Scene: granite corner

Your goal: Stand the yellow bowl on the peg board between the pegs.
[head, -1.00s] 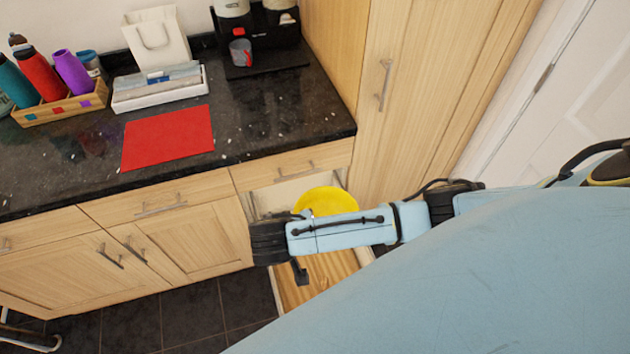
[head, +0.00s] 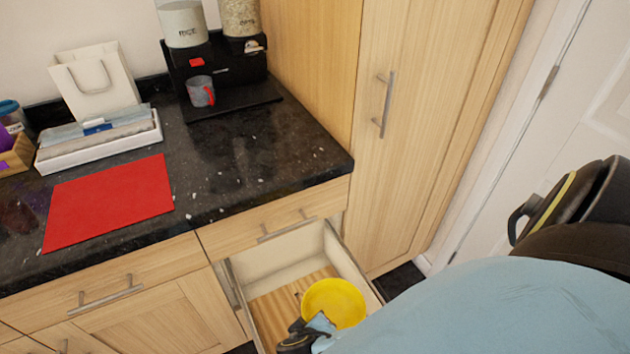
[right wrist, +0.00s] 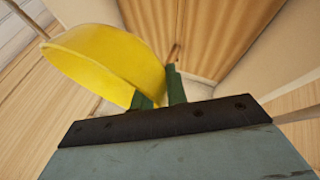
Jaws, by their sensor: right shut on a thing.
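The yellow bowl (head: 335,302) is held by its rim in my right gripper (head: 312,326), over the open drawer. In the right wrist view the bowl (right wrist: 105,58) is tilted, its rim between the green fingers of the gripper (right wrist: 160,88). The wooden peg board (head: 268,312) lies in the drawer, below and beside the bowl. It also shows in the right wrist view (right wrist: 205,30). The pegs are hard to make out. The bowl and my arm hide part of the board. My left gripper is not in view.
The open drawer (head: 280,258) has pale walls around the board. Above it is the dark countertop (head: 250,165) with a red mat (head: 110,203), a white tray (head: 100,150) and a grey mug (head: 200,92). A tall wooden cabinet (head: 425,110) stands to the right.

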